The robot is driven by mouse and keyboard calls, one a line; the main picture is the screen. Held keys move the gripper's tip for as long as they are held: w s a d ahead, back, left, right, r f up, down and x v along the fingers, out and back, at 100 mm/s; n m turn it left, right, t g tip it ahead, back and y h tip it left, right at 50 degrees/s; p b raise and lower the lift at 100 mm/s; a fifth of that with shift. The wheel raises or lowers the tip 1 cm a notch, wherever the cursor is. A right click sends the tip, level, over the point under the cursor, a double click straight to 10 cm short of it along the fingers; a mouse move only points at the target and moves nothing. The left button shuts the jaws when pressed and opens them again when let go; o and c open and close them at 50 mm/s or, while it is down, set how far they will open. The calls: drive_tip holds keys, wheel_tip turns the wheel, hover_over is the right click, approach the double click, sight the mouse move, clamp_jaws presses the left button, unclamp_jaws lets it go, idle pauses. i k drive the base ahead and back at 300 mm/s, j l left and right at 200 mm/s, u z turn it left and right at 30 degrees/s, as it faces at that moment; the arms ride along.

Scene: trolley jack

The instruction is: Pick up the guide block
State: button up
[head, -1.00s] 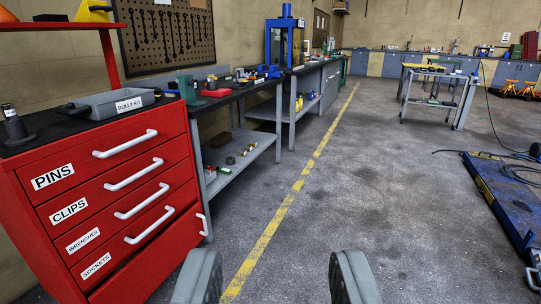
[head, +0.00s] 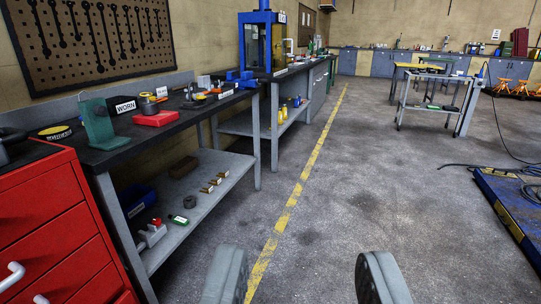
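My gripper (head: 300,265) is open and empty, its two grey fingers wide apart over the bare floor at the bottom of the view. I cannot tell for sure which thing is the guide block. A brown block (head: 183,167) lies on the lower shelf of the left workbench, with several small brass-coloured pieces (head: 213,184) in front of it. A green upright piece (head: 98,123) stands on the bench top near a black piece labelled WORN (head: 124,106). My gripper is well to the right of all of these and touches nothing.
The red drawer cabinet (head: 48,225) is close at left, against the workbench (head: 150,140). A blue press (head: 262,45) stands farther along. A trolley table (head: 430,105) is at back right, a blue lift platform (head: 515,205) at right. The floor along the yellow line (head: 290,205) is clear.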

sight(202, 80)
drive_tip(key=i, duration=0.85)
drive_tip(key=i+u, duration=0.1)
drive_tip(key=i, duration=0.8)
drive_tip(key=i+l+u, duration=0.1)
drive_tip(key=i+u, duration=0.2)
drive_tip(key=i+l+u, duration=0.25)
drive_tip(key=i, duration=0.3)
drive_tip(key=i+l+u, duration=0.3)
drive_tip(key=i, duration=0.05)
